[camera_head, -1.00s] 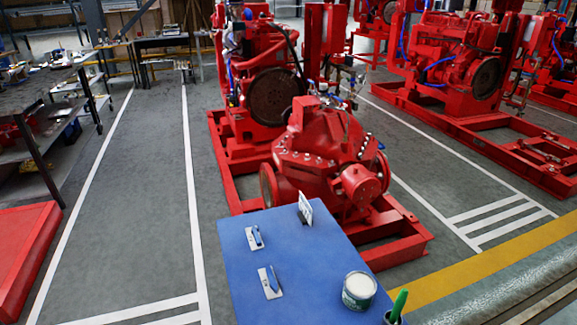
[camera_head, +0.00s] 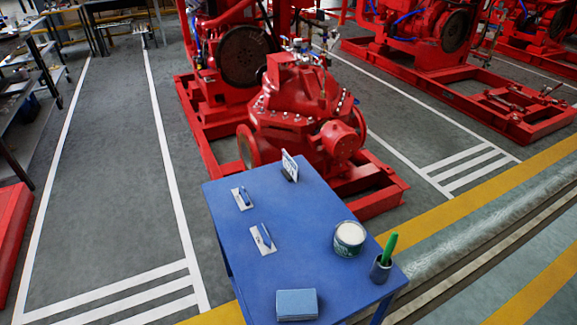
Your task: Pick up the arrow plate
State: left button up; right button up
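A small white plate (camera_head: 289,165) stands upright near the far edge of the blue table (camera_head: 210,230). It has dark marks too small to read, and I cannot tell if they form an arrow. Two small flat light plates with raised blue parts lie on the left half of the table: a farther one (camera_head: 242,198) and a nearer one (camera_head: 263,239). I cannot tell for certain which of these is the arrow plate. Neither of my grippers is in view.
A paint can (camera_head: 349,238) and a grey cup (camera_head: 380,269) holding a green-handled tool stand at the table's right. A blue-grey block (camera_head: 296,304) lies at the near edge. A red pumpset (camera_head: 305,115) stands just behind the table. Floor to the left is clear.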

aim_at(266, 245)
jog(key=j+z, duration=0.2)
jog(key=j, duration=0.2)
jog(key=k+j+z, duration=0.15)
jog(key=j, duration=0.25)
jog(key=j+z, duration=0.2)
jog(key=j, duration=0.2)
jog(key=k+j+z, duration=0.2)
jog(key=j, duration=0.2)
jog(key=i, duration=0.05)
